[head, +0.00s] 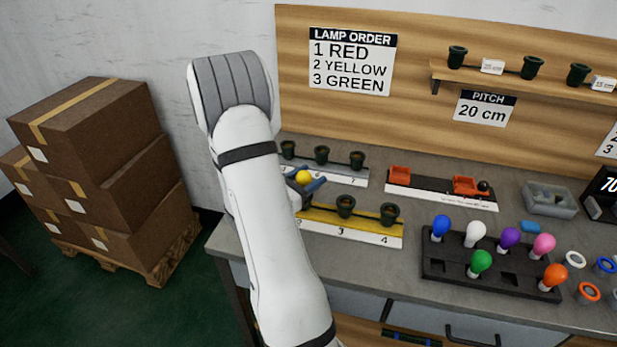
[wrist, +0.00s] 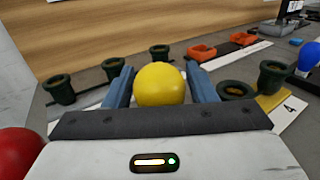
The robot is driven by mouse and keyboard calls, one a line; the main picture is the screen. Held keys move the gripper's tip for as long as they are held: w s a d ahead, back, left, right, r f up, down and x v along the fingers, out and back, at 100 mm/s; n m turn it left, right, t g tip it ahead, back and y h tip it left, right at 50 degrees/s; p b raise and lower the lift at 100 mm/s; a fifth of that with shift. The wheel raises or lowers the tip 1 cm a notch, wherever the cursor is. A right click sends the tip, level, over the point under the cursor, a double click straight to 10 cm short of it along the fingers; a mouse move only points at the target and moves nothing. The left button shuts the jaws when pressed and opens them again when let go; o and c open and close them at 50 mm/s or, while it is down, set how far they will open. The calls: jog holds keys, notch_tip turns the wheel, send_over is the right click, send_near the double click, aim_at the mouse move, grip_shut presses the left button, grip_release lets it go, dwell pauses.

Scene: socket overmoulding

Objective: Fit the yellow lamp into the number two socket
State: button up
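The yellow lamp (head: 303,177) is between the blue fingers of my gripper (head: 305,184). In the wrist view the yellow lamp (wrist: 160,85) fills the gap, and the fingers (wrist: 162,90) touch it on both sides. The yellow socket rail (head: 352,231) carries dark green sockets numbered 3 (head: 345,206) and 4 (head: 389,213). The printed 2 shows at the rail's left, but its socket is hidden by my gripper and arm. The lamp's base is hidden, so I cannot tell whether it is in a socket. A red lamp (wrist: 18,152) shows at the wrist view's lower left.
A rail with several empty green sockets (head: 321,155) stands behind the lamp. An orange-fixture rail (head: 440,190) lies to the right. A black tray (head: 490,277) holds several coloured lamps at the front right. A sign (head: 352,62) lists yellow as 2.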

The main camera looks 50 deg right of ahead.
jog(key=shift+o, duration=1.2)
jog(key=shift+a, duration=0.1)
jog(key=a, duration=0.7)
jog(key=shift+a, duration=0.3)
jog(key=s+a+r+m+g+y+p, duration=0.3)
jog(key=s+a+r+m+g+y, duration=0.1)
jog(key=s+a+r+m+y, duration=0.45)
jog(key=s+a+r+m+t+y+p, duration=0.1)
jog(key=a+r+m+t+y, duration=0.2)
jog(key=a, duration=0.6)
jog(key=a+r+m+t+y+p, duration=0.2)
jog(key=a+m+y, duration=0.4)
jog(key=a, duration=0.3)
jog(key=shift+s+a+r+t, duration=0.35)
jog(key=shift+r+t, duration=0.3)
jog(key=shift+t, duration=0.35)
jog(key=shift+y, duration=0.25)
